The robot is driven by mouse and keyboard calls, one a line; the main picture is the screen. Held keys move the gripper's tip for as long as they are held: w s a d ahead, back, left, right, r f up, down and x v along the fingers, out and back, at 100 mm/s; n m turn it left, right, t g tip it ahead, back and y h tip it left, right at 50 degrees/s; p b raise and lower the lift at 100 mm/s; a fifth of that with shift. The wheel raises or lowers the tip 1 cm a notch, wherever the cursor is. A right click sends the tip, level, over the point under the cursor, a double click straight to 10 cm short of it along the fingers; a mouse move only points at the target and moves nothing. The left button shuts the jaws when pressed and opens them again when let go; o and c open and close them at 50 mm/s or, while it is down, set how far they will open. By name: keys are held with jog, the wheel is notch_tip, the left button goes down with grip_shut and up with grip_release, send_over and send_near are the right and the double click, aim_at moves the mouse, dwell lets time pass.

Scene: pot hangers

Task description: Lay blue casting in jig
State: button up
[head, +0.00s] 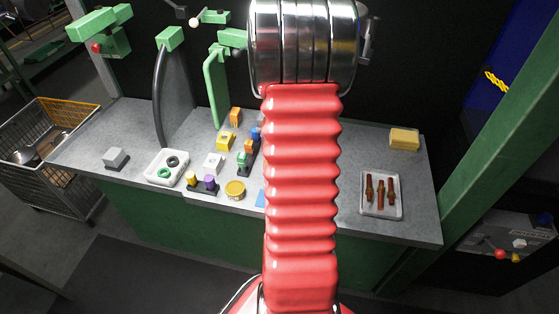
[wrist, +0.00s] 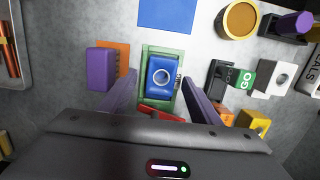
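The blue casting (wrist: 162,77), a block with a round ring on top, shows in the middle of the wrist view. It lies inside the outline of a green rectangular frame (wrist: 162,49), which looks like the jig; its rim shows around the casting. I cannot tell how deep the casting sits. My gripper (wrist: 160,80) is open, with one finger on each side of the casting and frame and gaps visible between. In the head view my red arm hides the casting and the frame.
A purple block (wrist: 101,69) on an orange patch (wrist: 123,49) lies close left of my left finger. A green GO gauge (wrist: 242,75) and a yellow block (wrist: 253,121) are right. A blue square (wrist: 167,14) lies beyond. A tray of brown parts (head: 366,209) stands right on the bench.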

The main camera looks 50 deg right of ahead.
notch_tip(320, 180, up, 12)
jog(key=d, duration=0.1)
jog(key=shift+w+d+r, duration=0.2)
jog(key=shift+w+r, duration=0.05)
jog(key=shift+w, duration=0.1)
dwell(0.5)
jog(key=s+a+r+n+t, duration=0.1)
jog(key=a+n, duration=0.3)
jog(key=a, duration=0.8)
jog(key=s+a+r+n+t, duration=0.1)
jog(key=a+r+n+t, duration=0.2)
jog(key=a, duration=1)
jog(key=s+a+r+n+t+h, duration=0.1)
jog(key=a+n, duration=0.5)
jog(key=a, duration=0.7)
notch_tip(320, 180, up, 2)
jog(key=shift+r+t, duration=0.15)
jog(key=shift+t, duration=0.45)
